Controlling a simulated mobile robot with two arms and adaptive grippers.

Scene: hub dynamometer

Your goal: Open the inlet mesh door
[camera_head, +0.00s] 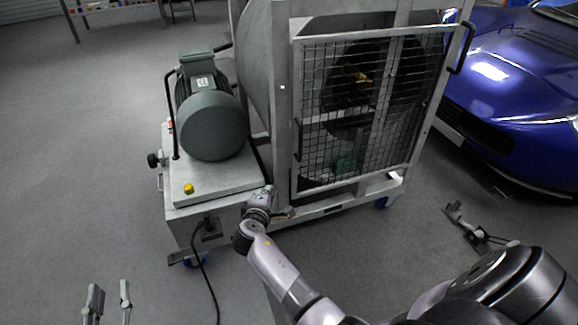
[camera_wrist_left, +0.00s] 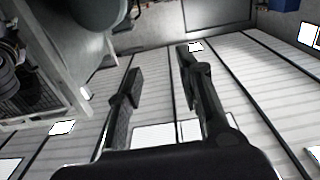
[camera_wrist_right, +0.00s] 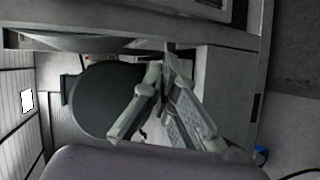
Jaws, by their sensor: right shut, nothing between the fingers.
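The inlet mesh door (camera_head: 370,110) is a metal-framed wire grid on the front of the grey fan housing in the head view. It looks shut against its frame, with a dark handle (camera_head: 297,142) on its left edge. The fan wheel shows dimly behind the mesh. My right gripper (camera_head: 263,193) is low, left of the door's lower corner; its shut, empty fingers show in the right wrist view (camera_wrist_right: 165,80). I cannot tell whether it touches the cart. My left gripper (camera_head: 108,300) is open and empty at the lower left, also in the left wrist view (camera_wrist_left: 158,72).
A grey motor (camera_head: 212,125) stands on the cart's platform (camera_head: 225,185), left of the housing. A black cable (camera_head: 200,280) hangs to the floor. A blue car (camera_head: 510,90) is close on the right. The floor at the left is clear.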

